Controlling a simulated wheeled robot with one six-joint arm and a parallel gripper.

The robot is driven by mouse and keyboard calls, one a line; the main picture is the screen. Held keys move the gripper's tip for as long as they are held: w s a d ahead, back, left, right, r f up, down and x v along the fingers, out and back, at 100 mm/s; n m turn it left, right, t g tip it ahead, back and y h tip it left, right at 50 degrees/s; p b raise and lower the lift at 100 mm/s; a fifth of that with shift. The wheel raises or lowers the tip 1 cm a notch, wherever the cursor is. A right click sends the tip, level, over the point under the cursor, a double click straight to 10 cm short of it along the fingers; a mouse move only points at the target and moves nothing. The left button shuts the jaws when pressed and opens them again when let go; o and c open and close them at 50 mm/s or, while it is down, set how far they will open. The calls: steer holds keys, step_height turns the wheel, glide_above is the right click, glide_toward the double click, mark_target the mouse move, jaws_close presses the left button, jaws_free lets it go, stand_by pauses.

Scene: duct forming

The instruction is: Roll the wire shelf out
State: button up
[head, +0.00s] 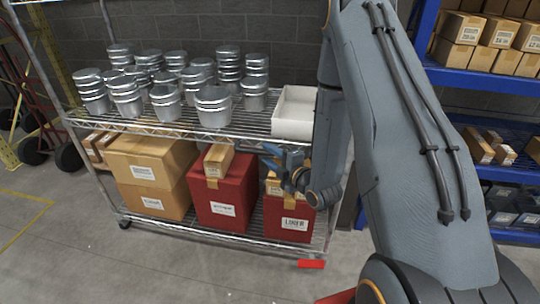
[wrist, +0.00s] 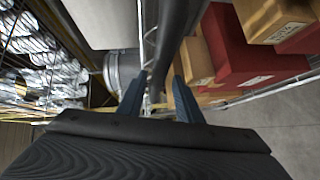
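The wire shelf (head: 180,128) is a chrome rack on casters. Its upper level bears metal cans and a white bin, and its lower level bears boxes. A caster (head: 125,224) shows at its front left, and a red piece (head: 311,264) shows at its front right foot. My gripper (head: 267,157) is just below the upper level's front edge, toward the right end, before the boxes. In the wrist view my gripper (wrist: 160,98) has its fingers apart. A dark bar (wrist: 172,40) runs between or beyond them; I cannot tell whether they touch it.
Cans (head: 214,106) and a white bin (head: 295,112) stand on top. Red boxes (head: 222,190) and cardboard boxes (head: 150,175) sit below. A blue rack (head: 455,77) stands close on the right, and a hand truck (head: 35,120) on the left. The front floor (head: 150,270) is clear.

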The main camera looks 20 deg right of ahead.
steer(key=b+v, duration=0.1)
steer(key=v, duration=0.7)
steer(key=shift+w, duration=0.1)
stand_by(0.4)
